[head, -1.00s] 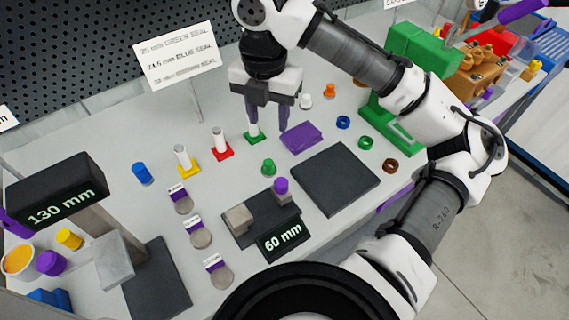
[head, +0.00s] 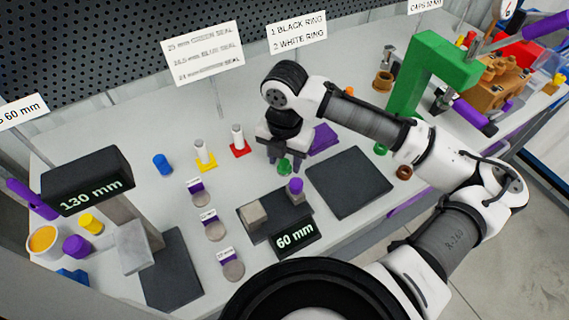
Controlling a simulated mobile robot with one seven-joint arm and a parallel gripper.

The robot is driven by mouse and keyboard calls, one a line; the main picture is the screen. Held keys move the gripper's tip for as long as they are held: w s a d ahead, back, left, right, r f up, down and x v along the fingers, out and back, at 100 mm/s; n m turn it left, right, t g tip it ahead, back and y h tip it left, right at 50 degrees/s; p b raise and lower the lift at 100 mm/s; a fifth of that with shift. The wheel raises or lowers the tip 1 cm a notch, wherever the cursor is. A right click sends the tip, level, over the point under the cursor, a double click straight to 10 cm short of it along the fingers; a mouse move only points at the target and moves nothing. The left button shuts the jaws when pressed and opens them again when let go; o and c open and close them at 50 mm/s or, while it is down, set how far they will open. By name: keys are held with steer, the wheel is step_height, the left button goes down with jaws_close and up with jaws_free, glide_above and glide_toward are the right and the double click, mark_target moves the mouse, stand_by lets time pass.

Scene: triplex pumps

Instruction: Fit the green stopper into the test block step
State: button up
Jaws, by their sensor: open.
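The green stopper (head: 284,166) is a small knobbed piece on the bench, just behind the black gauge base. My gripper (head: 285,160) points down over it with its jaws open. The fingers are low, one to each side of the stopper in the picture. I cannot tell whether they touch it. I cannot tell surely which thing is the test block; a copper-brown block (head: 496,83) with holes and knobs stands at the far right, beyond my arm. The green-based post is hidden behind my gripper.
A gauge marked 60 mm (head: 295,238) with a purple-topped piece (head: 296,186) stands close in front of my gripper. A purple block (head: 323,137) lies close behind it. A dark pad (head: 348,184) is bare. A tall green press frame (head: 428,65) stands at right.

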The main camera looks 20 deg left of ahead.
jaws_close()
stand_by(0.4)
